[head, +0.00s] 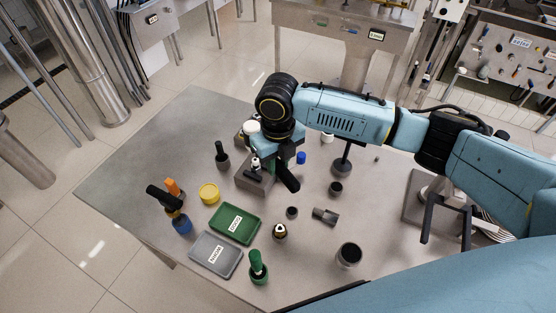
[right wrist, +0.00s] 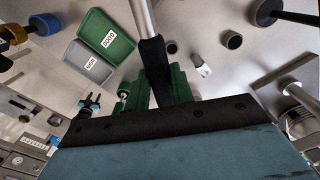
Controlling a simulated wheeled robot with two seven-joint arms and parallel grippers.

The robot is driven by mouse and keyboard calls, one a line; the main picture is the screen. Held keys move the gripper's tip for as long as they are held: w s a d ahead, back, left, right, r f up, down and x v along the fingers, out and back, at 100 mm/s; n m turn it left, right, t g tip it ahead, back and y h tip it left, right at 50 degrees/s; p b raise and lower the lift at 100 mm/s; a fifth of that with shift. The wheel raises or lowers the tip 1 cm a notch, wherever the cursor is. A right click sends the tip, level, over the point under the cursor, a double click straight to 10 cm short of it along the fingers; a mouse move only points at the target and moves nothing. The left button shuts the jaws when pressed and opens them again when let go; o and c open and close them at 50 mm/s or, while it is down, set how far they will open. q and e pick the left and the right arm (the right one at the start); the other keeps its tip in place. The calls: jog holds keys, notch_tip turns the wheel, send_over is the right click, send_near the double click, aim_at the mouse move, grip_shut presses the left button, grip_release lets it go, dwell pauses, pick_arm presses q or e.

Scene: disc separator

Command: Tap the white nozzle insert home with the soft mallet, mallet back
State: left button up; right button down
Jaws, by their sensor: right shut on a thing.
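My right gripper (head: 275,150) reaches in from the right, low over a grey block (head: 252,179) in the head view. A small white piece (head: 256,162), perhaps the nozzle insert, shows at the block beside the gripper. The gripper hides part of the block, and I cannot tell how deep the piece sits. My left gripper is not in view.
A green tray (head: 248,236) and a grey tray (head: 205,265) lie in front. A yellow disc (head: 209,193), a dark upright tool (head: 222,156), a green-handled tool (head: 258,270) and a dark cup (head: 349,254) stand around. The table's left part (head: 130,185) is clear.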

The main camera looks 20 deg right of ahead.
jog(key=shift+r, duration=0.1)
jog(key=shift+p, duration=0.4)
jog(key=shift+f+b, duration=1.1)
jog(key=shift+f, duration=1.25)
jog(key=shift+r, duration=0.15)
notch_tip(320, 180, up, 3)
jog(key=p, duration=0.4)
jog(key=shift+r, duration=0.1)
jog(key=shift+f, duration=0.2)
